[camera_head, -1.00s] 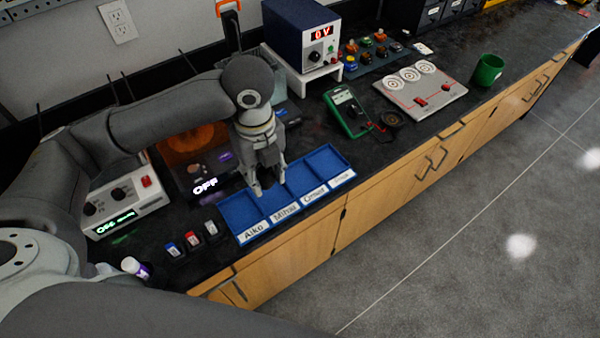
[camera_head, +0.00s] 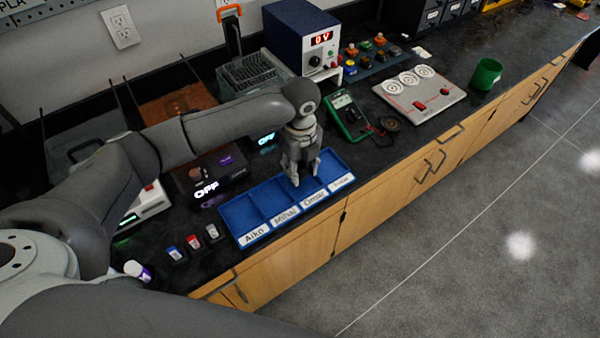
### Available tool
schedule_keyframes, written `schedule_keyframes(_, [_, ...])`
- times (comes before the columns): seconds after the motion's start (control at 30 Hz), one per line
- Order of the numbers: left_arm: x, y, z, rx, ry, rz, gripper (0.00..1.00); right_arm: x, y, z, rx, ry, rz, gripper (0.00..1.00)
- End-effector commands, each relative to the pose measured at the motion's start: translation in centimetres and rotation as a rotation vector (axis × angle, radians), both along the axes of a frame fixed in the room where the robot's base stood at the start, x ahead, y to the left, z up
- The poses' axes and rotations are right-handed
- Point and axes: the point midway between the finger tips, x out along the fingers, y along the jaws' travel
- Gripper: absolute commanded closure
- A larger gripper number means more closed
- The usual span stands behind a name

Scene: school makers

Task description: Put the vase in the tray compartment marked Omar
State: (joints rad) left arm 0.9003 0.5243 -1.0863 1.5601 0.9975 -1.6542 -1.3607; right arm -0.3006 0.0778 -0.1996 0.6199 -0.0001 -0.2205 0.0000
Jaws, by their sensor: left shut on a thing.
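The blue tray (camera_head: 240,213) lies along the counter's front edge. Its several compartments have name labels at the front: Aiko at the left, then Mihai, then a third that looks like Omar (camera_head: 314,197), then one too small to read. My left gripper (camera_head: 306,182) points down over the right half of the tray, around the third compartment. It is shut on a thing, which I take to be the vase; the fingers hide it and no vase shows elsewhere. I cannot tell how high it is above the tray floor. My right gripper is out of view.
A green multimeter (camera_head: 347,114) lies just behind the tray's right end. Several small switch blocks (camera_head: 193,243) sit left of the tray. A dark device reading OFF (camera_head: 207,188) is behind it. A power supply (camera_head: 300,40) and a green cup (camera_head: 487,73) stand farther off.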

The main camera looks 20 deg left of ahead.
Motion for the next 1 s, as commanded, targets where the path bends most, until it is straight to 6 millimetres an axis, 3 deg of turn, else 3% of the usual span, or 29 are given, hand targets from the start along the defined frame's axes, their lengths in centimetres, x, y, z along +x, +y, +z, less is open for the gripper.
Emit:
schedule_keyframes(0.2, [-0.1,0.0,-2.9,0.001,0.001,0.001,0.74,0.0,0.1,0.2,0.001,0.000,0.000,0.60])
schedule_keyframes(0.53, [-0.1,0.0,-3.2,0.000,0.000,0.000,0.74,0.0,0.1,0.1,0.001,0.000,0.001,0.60])
schedule_keyframes(0.57, [-0.1,0.0,-3.2,0.000,0.000,0.000,0.63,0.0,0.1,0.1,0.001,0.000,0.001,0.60])
schedule_keyframes(0.63, [-0.1,0.0,-3.2,0.000,0.000,0.000,0.55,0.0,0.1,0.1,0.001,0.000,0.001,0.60])
schedule_keyframes(1.0, [-0.1,0.1,-2.7,0.000,-0.001,0.001,0.55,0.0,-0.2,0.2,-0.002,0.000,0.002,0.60])
